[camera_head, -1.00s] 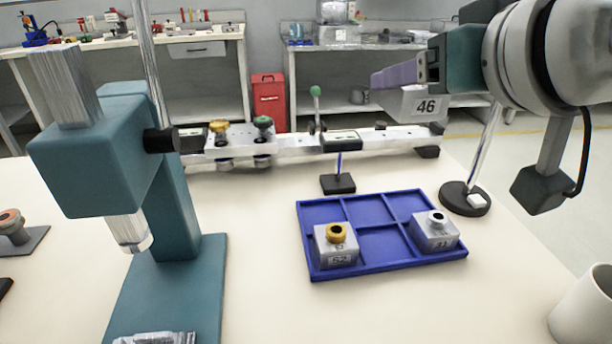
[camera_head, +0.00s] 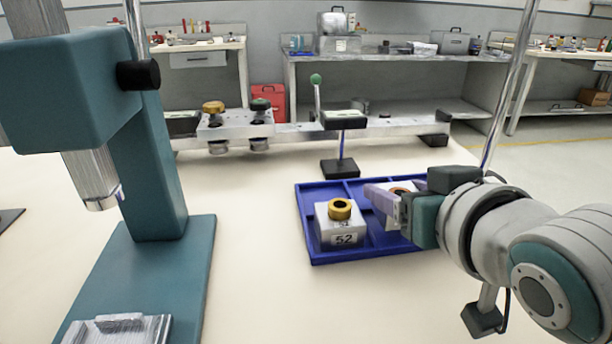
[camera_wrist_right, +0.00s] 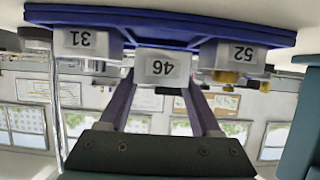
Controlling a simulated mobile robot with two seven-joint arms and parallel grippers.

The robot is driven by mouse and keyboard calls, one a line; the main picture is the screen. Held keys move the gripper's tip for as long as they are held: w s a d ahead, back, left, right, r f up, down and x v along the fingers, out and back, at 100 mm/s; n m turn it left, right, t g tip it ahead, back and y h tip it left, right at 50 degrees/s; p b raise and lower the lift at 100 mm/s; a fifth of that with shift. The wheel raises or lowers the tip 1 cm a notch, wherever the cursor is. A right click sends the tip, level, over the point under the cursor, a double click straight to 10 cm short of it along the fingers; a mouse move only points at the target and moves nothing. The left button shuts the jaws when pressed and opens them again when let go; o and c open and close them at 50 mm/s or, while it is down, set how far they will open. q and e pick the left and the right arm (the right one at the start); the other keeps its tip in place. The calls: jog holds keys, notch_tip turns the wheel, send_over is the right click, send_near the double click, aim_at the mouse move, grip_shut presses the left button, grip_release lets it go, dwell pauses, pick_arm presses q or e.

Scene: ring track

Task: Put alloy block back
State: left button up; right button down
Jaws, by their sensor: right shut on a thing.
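A grey block labelled 46 (camera_wrist_right: 162,67) is between the fingers of my right gripper (camera_wrist_right: 161,100) in the right wrist view, which is upside down. In the head view the right gripper (camera_head: 388,204) is over the right part of the blue tray (camera_head: 317,193), shut on this block, whose copper-coloured ring (camera_head: 400,188) shows behind the near finger. I cannot tell if the block touches the tray floor. Block 52 (camera_head: 343,239), with a gold ring, sits in the tray's front left compartment. Block 31 (camera_wrist_right: 88,40) shows in the wrist view; my gripper hides it in the head view.
A teal press (camera_head: 160,160) stands on the left. A thin metal post (camera_head: 508,90) rises behind my right arm.

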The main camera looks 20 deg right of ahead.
jog(key=shift+f, duration=0.9)
pick_arm(q)
jog(key=shift+f, duration=0.45)
pick_arm(e)
jog(key=shift+c, duration=1.8)
grip_release()
jog(key=shift+f, duration=0.1)
pick_arm(q)
jog(key=shift+a, duration=0.1)
